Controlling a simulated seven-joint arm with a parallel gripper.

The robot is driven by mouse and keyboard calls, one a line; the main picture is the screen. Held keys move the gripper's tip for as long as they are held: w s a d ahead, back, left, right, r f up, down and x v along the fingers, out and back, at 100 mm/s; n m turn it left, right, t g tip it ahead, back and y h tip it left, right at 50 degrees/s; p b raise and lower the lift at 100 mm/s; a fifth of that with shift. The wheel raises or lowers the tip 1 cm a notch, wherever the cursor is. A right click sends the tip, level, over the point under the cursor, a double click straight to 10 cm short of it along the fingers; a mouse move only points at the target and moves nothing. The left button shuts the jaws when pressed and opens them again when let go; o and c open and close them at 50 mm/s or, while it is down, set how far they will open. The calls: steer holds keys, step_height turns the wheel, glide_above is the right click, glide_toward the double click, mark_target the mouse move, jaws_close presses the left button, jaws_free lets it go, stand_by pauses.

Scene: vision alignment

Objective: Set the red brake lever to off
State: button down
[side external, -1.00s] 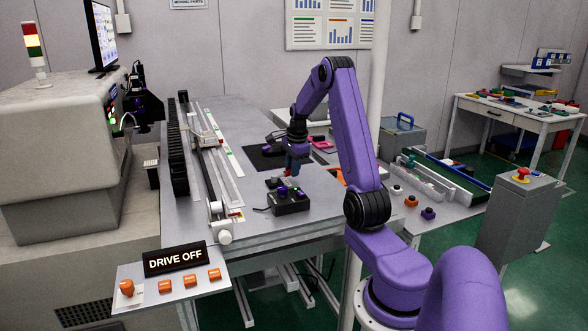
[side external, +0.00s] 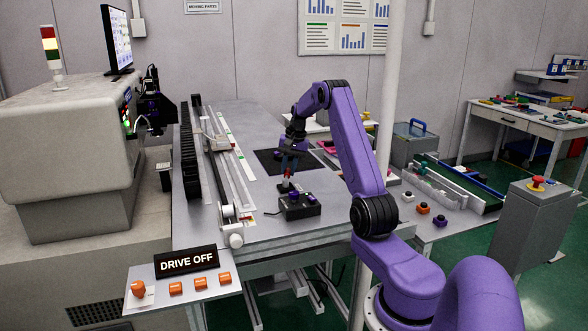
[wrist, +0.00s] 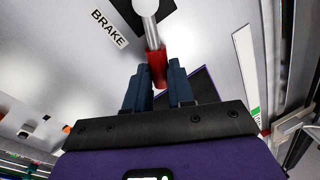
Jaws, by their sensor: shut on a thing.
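The red brake lever (wrist: 156,66) has a red grip on a bare metal shaft, with a pale round end on a black plate, in the wrist view. A BRAKE label (wrist: 109,28) lies left of the plate. My gripper (wrist: 158,72) has its blue fingers shut on the red grip, one on each side. In the side external view, my gripper (side external: 291,161) is over the lever (side external: 287,174), which stands nearly upright on its dark base; the fingers partly hide the grip. No off mark is legible.
A black control box (side external: 299,206) with purple knobs sits just in front of the lever. A long rail (side external: 214,165) runs along the left of the table. A DRIVE OFF sign (side external: 187,259) and orange buttons stand on the front-left shelf. The table between rail and lever is bare.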

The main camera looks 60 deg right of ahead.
mark_target(289, 169)
steer(key=shift+w+a+n+y, duration=0.3)
steer(key=shift+w+n, duration=0.35)
steer(key=shift+n, duration=0.5)
steer(key=shift+w+a+n+y, duration=0.1)
steer(key=shift+w+a+n, duration=0.4)
steer(key=shift+n, duration=0.65)
steer(key=shift+w+r, duration=0.1)
steer(key=shift+w, duration=0.05)
steer(key=c, duration=1)
jaws_free()
steer(key=shift+o, duration=0.2)
steer(key=shift+d, duration=0.1)
steer(key=v, duration=1.7)
steer(key=shift+w+r, duration=0.15)
steer(key=shift+w, duration=0.1)
